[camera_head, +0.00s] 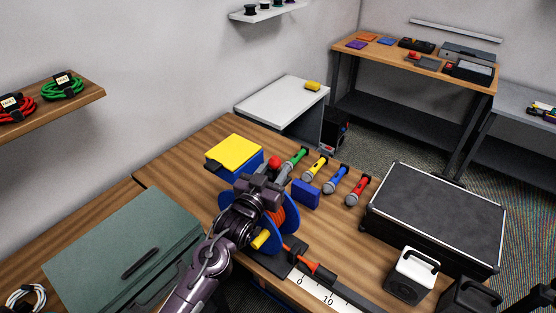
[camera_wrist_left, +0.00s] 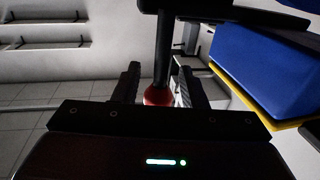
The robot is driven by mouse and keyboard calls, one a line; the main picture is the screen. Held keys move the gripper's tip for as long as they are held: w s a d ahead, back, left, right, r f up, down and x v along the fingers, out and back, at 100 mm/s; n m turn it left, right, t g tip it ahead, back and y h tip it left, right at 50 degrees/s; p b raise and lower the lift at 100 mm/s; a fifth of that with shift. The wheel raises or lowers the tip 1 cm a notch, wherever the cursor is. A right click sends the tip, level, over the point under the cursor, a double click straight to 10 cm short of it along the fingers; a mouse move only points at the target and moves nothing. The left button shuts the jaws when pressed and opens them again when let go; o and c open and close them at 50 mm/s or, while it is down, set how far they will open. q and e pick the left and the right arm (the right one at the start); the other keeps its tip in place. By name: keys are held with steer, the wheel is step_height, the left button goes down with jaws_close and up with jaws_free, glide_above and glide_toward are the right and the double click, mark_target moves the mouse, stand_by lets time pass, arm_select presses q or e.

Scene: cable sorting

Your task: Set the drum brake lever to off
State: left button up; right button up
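The cable drum (camera_head: 289,236) stands on the wooden bench, with blue flanges, orange cable and a yellow handle (camera_head: 262,240). My left gripper (camera_head: 268,177) is over the drum and hides part of it. A red ball knob (camera_head: 274,162) shows just beyond the gripper; it looks like the brake lever's end. In the left wrist view the red knob (camera_wrist_left: 157,96), on a dark rod (camera_wrist_left: 162,50), sits between the two separated fingers, with small gaps at its sides. The off mark is not legible.
A blue box with a yellow top (camera_head: 233,151) stands close behind the gripper. Several coloured microphones (camera_head: 336,180) and a small blue box (camera_head: 306,193) lie right of the drum. A ruler strip (camera_head: 318,290), black case (camera_head: 437,215) and white speaker (camera_head: 411,276) are further right.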

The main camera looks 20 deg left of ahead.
arm_select(q)
steer(key=shift+w+d+p, duration=0.2)
steer(key=shift+w+p, duration=0.1)
steer(key=shift+w, duration=0.9)
jaws_close()
